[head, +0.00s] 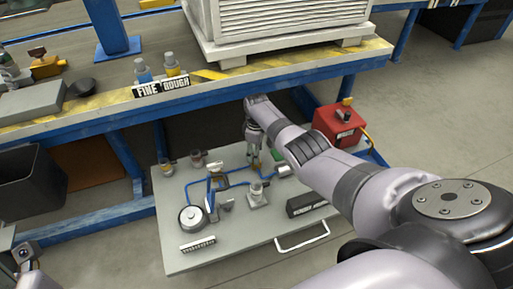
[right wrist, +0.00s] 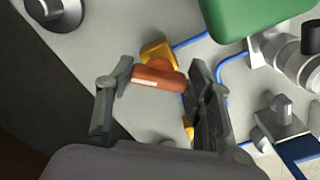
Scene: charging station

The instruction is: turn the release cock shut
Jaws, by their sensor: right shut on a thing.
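The release cock shows in the right wrist view as an orange-red handle (right wrist: 158,77) with a small white label on a yellow body (right wrist: 158,50). The label is too small to read. My right gripper (right wrist: 160,75) has one finger at each end of the handle and is shut on it. In the head view my right gripper (head: 254,158) reaches down to the back of the grey panel (head: 232,246), and the cock is mostly hidden there. A part of my left arm shows at the lower left edge of the head view; its fingers cannot be made out.
The panel carries a round gauge (head: 192,218), blue tubing, a black labelled box (head: 307,204) and a green block (right wrist: 258,16). A red box (head: 339,126) stands behind at right. The workbench edge (head: 220,98) overhangs the panel's back. A dark bin (head: 30,182) is at left.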

